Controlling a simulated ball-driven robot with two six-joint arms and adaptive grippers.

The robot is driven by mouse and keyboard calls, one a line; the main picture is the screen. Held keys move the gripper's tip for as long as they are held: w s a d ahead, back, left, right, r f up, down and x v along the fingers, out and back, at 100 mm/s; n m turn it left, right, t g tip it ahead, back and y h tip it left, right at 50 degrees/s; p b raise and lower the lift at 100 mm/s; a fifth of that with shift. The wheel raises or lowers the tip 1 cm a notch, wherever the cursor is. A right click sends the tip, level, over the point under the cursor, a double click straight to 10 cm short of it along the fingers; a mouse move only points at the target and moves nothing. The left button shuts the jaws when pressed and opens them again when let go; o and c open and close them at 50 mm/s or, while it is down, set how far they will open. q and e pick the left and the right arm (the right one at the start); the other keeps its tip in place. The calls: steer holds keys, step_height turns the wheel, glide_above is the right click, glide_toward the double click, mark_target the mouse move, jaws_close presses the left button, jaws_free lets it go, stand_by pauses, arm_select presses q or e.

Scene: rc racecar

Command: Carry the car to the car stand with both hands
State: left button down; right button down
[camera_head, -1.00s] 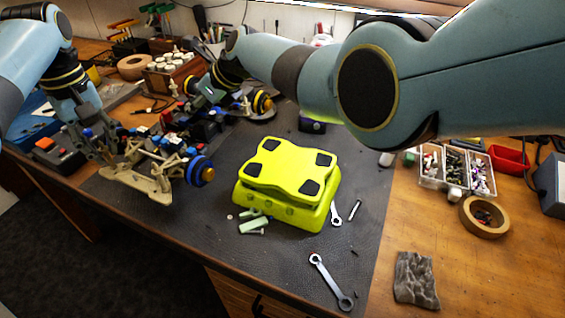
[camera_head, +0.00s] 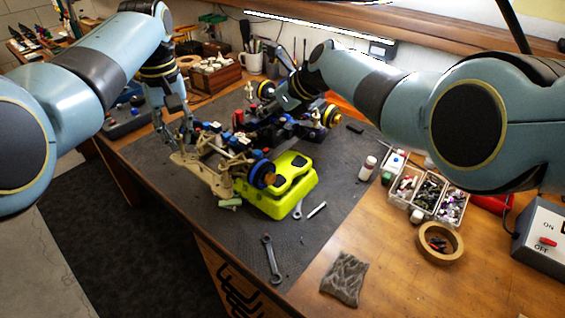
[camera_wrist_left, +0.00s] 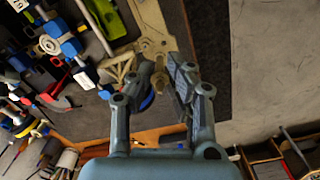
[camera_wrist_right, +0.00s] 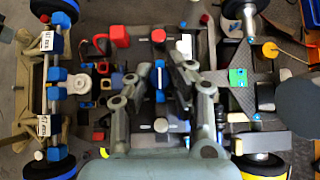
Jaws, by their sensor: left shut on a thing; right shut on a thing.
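The car (camera_head: 236,143), with a beige front plate and a blue-rimmed wheel, is held between my two grippers. My left gripper (camera_head: 184,134) is shut on the beige front end; the left wrist view shows its fingers (camera_wrist_left: 165,82) at the beige plate (camera_wrist_left: 155,30). My right gripper (camera_head: 279,106) is at the far part of the car; the right wrist view shows its fingers (camera_wrist_right: 170,72) shut on the middle of the chassis (camera_wrist_right: 235,95). The yellow-green car stand (camera_head: 290,190) sits on the dark mat. The car's front wheel hides part of the stand. The height between them is unclear.
Parts trays (camera_head: 428,194), a tape roll (camera_head: 440,243) and a switch box (camera_head: 542,240) stand at right. A small bottle (camera_head: 367,168) is right of the stand. The front mat is mostly clear.

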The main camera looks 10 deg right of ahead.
mark_target(186, 158)
arm_select(q)
steer(key=shift+s+d+r, duration=0.2)
steer(key=shift+s+d, duration=0.15)
steer(key=shift+s, duration=0.05)
arm_select(e)
steer(key=shift+s+d+r, duration=0.15)
steer(key=shift+d+r, duration=0.35)
arm_select(q)
steer(key=shift+w+a+f, duration=0.15)
steer(key=shift+w+a, duration=0.05)
arm_select(e)
steer(key=shift+w+a+f, duration=0.15)
steer(key=shift+w+a, duration=0.05)
steer(key=shift+a, duration=0.05)
steer(key=shift+d, duration=0.1)
arm_select(q)
steer(key=shift+s+d, duration=0.1)
arm_select(e)
steer(key=shift+s, duration=0.1)
